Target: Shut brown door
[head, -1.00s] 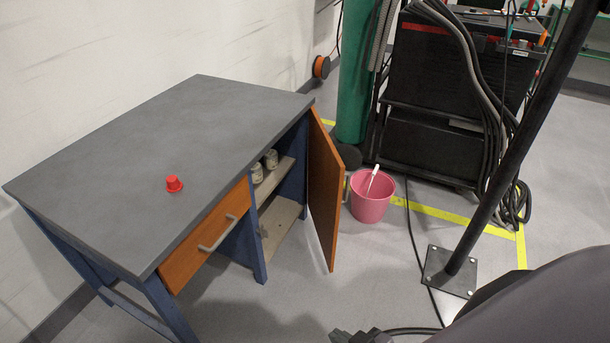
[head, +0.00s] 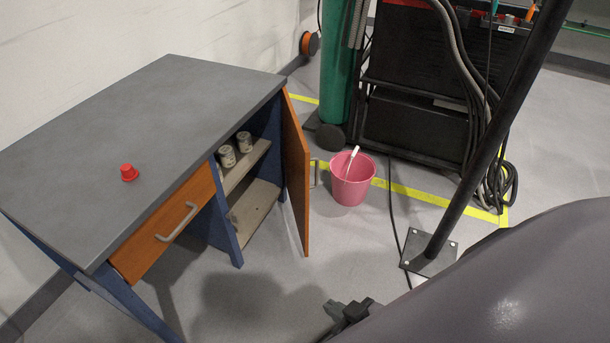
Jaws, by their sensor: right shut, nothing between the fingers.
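The brown door (head: 296,172) of the workbench cabinet stands wide open, hinged at the cabinet's right side and swung out toward the front. The open cabinet shows a shelf (head: 247,165) with two small jars (head: 236,149). My right gripper (head: 338,308) is at the bottom of the head view, low and in front of the door, apart from it. It is shut and empty, partly hidden by my own arm. My left gripper is not in view.
The grey benchtop (head: 150,110) carries a red button-like object (head: 129,172). A brown drawer (head: 165,225) is beside the cabinet. A pink bucket (head: 352,182) stands right of the door. A black post (head: 480,150) and welding cart (head: 425,90) stand farther right. Floor before the cabinet is clear.

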